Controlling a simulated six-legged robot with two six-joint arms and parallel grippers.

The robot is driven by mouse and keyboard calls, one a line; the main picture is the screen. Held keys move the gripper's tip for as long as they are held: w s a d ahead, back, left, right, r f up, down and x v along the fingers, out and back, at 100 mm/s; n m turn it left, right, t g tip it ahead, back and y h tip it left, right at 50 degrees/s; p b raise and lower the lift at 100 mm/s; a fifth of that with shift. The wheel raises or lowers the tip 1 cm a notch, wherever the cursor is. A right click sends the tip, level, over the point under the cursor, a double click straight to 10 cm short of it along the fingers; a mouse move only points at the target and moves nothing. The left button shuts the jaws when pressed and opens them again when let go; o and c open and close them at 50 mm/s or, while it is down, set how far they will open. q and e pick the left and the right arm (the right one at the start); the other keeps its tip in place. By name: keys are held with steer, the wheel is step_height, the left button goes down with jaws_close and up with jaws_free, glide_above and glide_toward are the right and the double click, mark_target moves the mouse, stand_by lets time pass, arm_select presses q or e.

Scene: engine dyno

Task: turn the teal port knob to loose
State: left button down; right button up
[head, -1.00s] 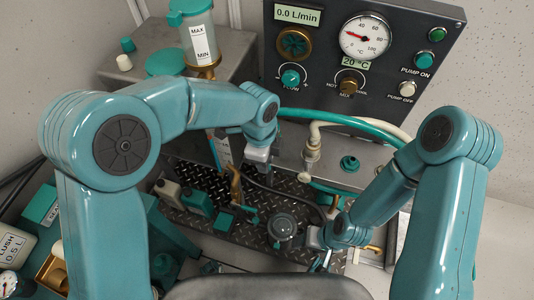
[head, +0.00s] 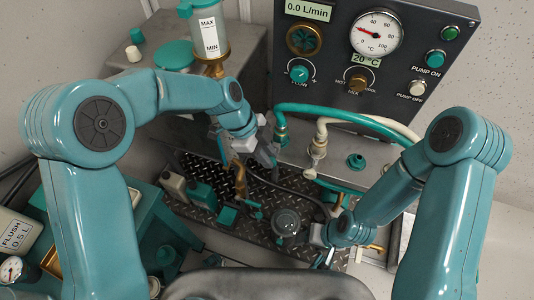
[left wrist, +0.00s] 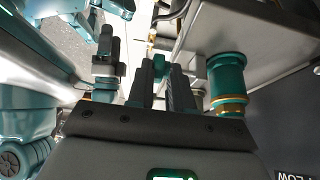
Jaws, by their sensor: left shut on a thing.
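The teal port knob (left wrist: 161,67) shows as a small teal piece between the two dark fingers of my left gripper (left wrist: 166,82) in the left wrist view. The fingers are shut on it and cover most of it, so its turn position cannot be read. In the head view my left gripper (head: 268,148) is at the front face of the bench, just below and left of the teal hose's fitting (head: 281,133). My right gripper (head: 323,255) is low at the centre right, partly hidden by its arm; its fingers are unclear.
A teal fitting with a brass ring (left wrist: 229,84) stands close right of the fingers in the left wrist view. A white hose fitting (head: 318,150) and a teal cap (head: 357,162) are on the bench. The control panel (head: 330,85) rises behind. A checker-plate tray (head: 265,195) lies below.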

arm_select(q)
steer(key=shift+s+f, duration=0.15)
steer(key=shift+s, duration=0.2)
steer(key=c, duration=1.1)
jaws_free()
steer(key=shift+c, duration=0.2)
steer(key=shift+w+r, duration=0.15)
steer(key=shift+r, duration=0.05)
steer(key=p+v, duration=0.1)
steer(key=v, duration=0.6)
steer(key=shift+p, duration=0.3)
steer(key=shift+a, duration=0.1)
